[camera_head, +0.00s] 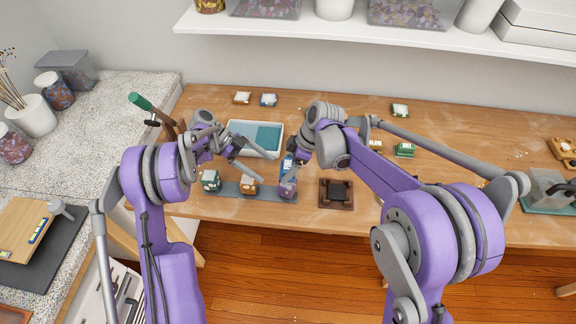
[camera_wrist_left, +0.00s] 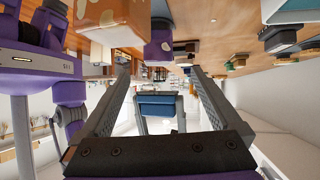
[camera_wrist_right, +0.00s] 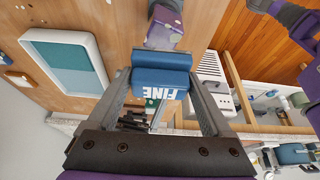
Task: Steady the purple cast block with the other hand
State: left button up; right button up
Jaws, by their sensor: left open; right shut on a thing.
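The purple cast block (camera_head: 287,189) stands at the right end of a blue-grey strip (camera_head: 268,195) near the table's front edge. It also shows in the left wrist view (camera_wrist_left: 160,42) and right wrist view (camera_wrist_right: 165,22). My right gripper (camera_wrist_right: 162,85) is shut on a blue block marked FINE (camera_wrist_right: 161,76). This blue block (camera_head: 287,165) is close to the purple block; I cannot tell whether they touch. My left gripper (camera_wrist_left: 160,76) is open and empty, left of and behind the purple block in the head view, with the purple block ahead of its fingers.
A green block (camera_head: 210,179) and an orange-brown block (camera_head: 249,182) stand left of the purple one on the strip. A white-rimmed tray (camera_head: 277,151) with a teal pad lies behind. A dark brown square frame (camera_head: 324,200) lies to the right. The front edge is close.

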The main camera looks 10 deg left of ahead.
aim_at(288, 187)
pick_arm(q)
jog(key=shift+a+f+m+g, duration=0.15)
jog(key=shift+f+m+g, duration=0.15)
jog(key=shift+f+m, duration=0.45)
jog(key=shift+x, duration=4.85)
jog(key=shift+r, duration=0.1)
jog(key=c, duration=1.4)
grip_shut()
